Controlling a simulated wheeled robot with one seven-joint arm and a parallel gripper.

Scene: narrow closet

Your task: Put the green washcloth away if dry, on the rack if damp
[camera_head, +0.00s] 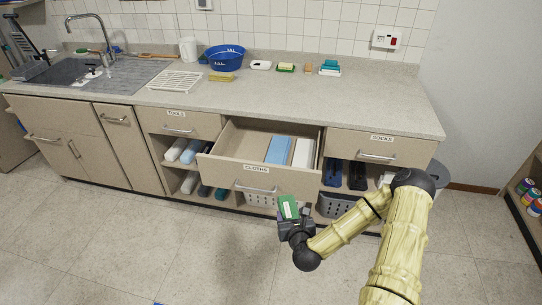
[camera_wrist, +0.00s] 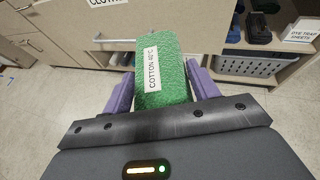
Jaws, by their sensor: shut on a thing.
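My gripper (camera_head: 290,217) is shut on the green washcloth (camera_head: 288,206) in front of the open drawer labelled CLOTHS (camera_head: 231,173). In the wrist view, the purple fingers of my gripper (camera_wrist: 161,88) flank the green washcloth (camera_wrist: 172,72). It is folded, textured, and has a white tag reading COTTON 40°C. I cannot tell from its look whether it is damp. The drawer holds a folded blue cloth (camera_head: 279,149) and a white one (camera_head: 303,152), with bare room on the left. A white slatted rack (camera_head: 174,81) lies on the counter.
The counter (camera_head: 370,105) holds a sink (camera_head: 70,72), a blue basin (camera_head: 224,57), a yellow sponge-like item (camera_head: 221,77) and several small soap-like items. Closed drawers labelled TOOLS (camera_head: 178,125) and SOCKS (camera_head: 380,150) flank the open one. Open shelves with baskets lie below. The floor in front is clear.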

